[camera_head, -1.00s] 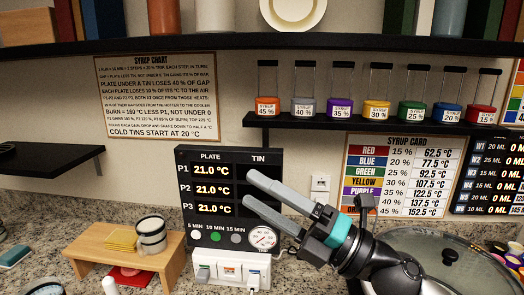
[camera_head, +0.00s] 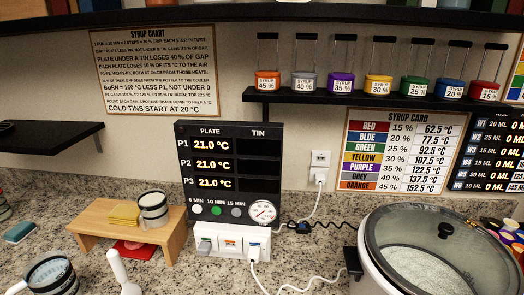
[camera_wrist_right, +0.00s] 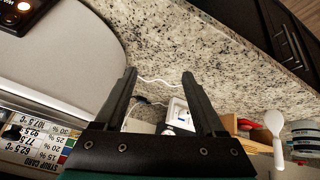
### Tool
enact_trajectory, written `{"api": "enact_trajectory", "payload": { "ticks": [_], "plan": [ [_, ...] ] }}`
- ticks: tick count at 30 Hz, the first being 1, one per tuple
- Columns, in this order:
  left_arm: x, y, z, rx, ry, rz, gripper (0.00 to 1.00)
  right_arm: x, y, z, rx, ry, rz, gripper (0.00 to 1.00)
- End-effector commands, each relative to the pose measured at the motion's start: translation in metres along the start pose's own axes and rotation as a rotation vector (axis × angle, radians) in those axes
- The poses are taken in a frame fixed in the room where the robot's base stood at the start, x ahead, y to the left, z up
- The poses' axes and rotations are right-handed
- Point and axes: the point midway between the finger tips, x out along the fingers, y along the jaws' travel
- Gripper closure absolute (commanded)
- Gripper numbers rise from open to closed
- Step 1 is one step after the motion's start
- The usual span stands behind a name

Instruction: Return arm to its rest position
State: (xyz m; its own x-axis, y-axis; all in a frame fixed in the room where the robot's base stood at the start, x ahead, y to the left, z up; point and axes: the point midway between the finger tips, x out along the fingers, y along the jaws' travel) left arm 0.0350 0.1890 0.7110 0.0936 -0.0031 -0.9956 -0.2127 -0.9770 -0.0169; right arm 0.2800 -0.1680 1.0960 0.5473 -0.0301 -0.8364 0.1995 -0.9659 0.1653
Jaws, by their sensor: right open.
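My right gripper (camera_wrist_right: 160,74) shows in the right wrist view, its two dark fingers apart with nothing between them. It is above the speckled counter (camera_wrist_right: 215,50), clear of objects as far as I can see. The head view shows neither of my arms, and my left gripper is in no current view.
A large glass-lidded pot (camera_head: 440,245) stands on the counter at right in the head view. A panel (camera_head: 228,175) reads 21.0 °C three times. A wooden stand (camera_head: 128,228) holds a yellow stack and a jar. Syrup bottles (camera_head: 341,82) line the shelf. White cords cross the counter.

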Motion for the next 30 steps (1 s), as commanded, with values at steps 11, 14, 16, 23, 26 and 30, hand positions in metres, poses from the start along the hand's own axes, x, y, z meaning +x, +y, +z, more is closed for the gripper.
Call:
{"api": "enact_trajectory", "payload": {
  "ticks": [11, 14, 16, 23, 26, 30],
  "plan": [
    [0.023, 0.000, 0.002, 0.000, 0.001, 0.000, 0.31, 0.045, -0.037, 0.101, 0.089, -0.280, -0.112, 0.28],
    [0.035, 0.001, 0.003, 0.000, 0.000, 0.000, 0.31, 0.078, -0.044, 0.119, 0.086, -0.293, -0.114, 0.28],
    [0.044, 0.001, 0.004, 0.000, 0.000, 0.000, 0.31, 0.104, -0.049, 0.135, 0.084, -0.302, -0.116, 0.28],
    [0.078, 0.002, 0.007, 0.000, 0.000, 0.000, 0.31, 0.191, -0.070, 0.203, 0.076, -0.338, -0.124, 0.28],
    [0.092, 0.002, 0.009, 0.000, -0.001, 0.000, 0.31, 0.225, -0.078, 0.236, 0.072, -0.352, -0.127, 0.28],
    [0.113, 0.002, 0.011, 0.000, -0.001, 0.001, 0.31, 0.266, -0.090, 0.286, 0.066, -0.376, -0.131, 0.28]
  ]
}}
